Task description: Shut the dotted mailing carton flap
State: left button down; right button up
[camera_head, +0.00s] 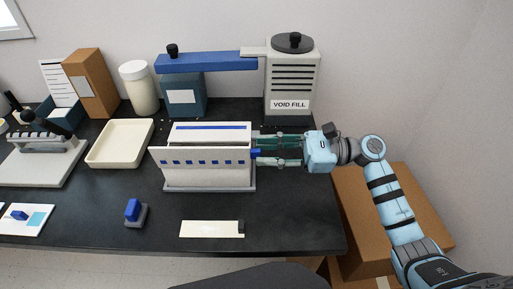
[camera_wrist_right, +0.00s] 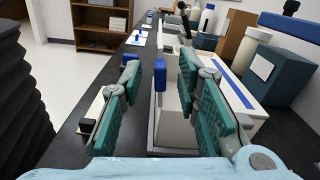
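The white mailing carton (camera_head: 212,127) stands in a shallow grey tray (camera_head: 208,189) at mid-table, with a blue stripe along its rear panel. Its front flap (camera_head: 205,172), with a row of blue squares, stands raised and leans slightly toward the front. A blue tab (camera_head: 255,153) sits at the flap's right end and also shows in the right wrist view (camera_wrist_right: 160,76). My right gripper (camera_head: 261,147) is at the carton's right end, fingers apart. In the right wrist view, the tab and panel edge lie between the open fingers (camera_wrist_right: 160,98); contact is not clear. My left gripper is out of view.
A void fill machine (camera_head: 292,85) with a blue arm (camera_head: 205,62) stands behind the carton. A cream tray (camera_head: 120,143) is left. A blue-topped block (camera_head: 133,212) and a pale strip (camera_head: 210,229) lie in front. Brown cartons (camera_head: 375,210) stand right of the table.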

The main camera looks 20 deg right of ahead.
jog(key=shift+x, duration=1.4)
jog(key=shift+c, duration=0.6)
grip_shut()
